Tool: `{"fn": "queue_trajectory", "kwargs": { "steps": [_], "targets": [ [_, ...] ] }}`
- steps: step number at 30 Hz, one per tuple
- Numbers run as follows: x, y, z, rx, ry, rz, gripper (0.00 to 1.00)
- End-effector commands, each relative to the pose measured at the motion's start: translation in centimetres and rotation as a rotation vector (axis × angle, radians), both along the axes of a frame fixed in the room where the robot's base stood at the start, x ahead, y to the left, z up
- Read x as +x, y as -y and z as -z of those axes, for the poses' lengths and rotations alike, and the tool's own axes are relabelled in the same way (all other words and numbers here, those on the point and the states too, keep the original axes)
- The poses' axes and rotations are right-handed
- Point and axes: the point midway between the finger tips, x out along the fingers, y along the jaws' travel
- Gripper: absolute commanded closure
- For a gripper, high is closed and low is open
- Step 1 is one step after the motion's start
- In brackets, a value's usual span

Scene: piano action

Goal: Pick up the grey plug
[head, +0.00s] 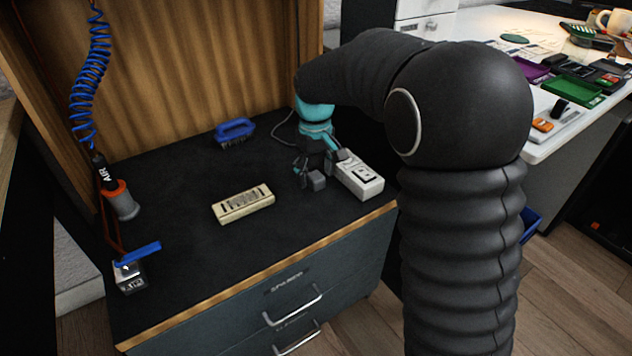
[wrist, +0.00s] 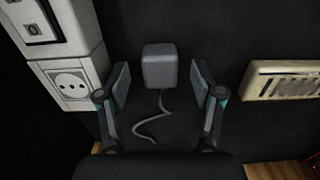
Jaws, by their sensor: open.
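The grey plug (head: 316,181) is a small rounded block on the black bench top. In the wrist view the plug (wrist: 159,68) sits between and slightly beyond my fingertips, with a short grey cord trailing from it toward my palm. My gripper (head: 318,166) is open, with a finger on each side of the plug. In the wrist view both fingers of my gripper (wrist: 160,85) stand apart from it, with a gap on each side. Whether the fingertips are at the plug's height is hard to tell.
A white socket and switch box (head: 360,177) stands close beside my gripper; its socket (wrist: 72,84) shows in the wrist view. A cream slotted block (head: 243,204) lies to the left. A blue brush (head: 235,132) is behind. A metal block with blue lever (head: 130,274) stands front left.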

Motion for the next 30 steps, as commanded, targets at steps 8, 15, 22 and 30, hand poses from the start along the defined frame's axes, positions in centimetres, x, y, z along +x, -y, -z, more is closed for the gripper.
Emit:
{"fn": "queue_trajectory", "kwargs": {
  "steps": [8, 15, 22, 30],
  "targets": [
    [-0.01, -0.02, 1.07, 0.001, 0.001, 0.0, 0.33],
    [-0.02, -0.03, 1.05, 0.0, 0.0, 0.0, 0.68],
    [-0.02, -0.02, 1.04, 0.001, 0.001, 0.0, 0.94],
    [-0.01, -0.03, 0.69, 0.001, 0.001, 0.0, 0.94]
  ]
}}
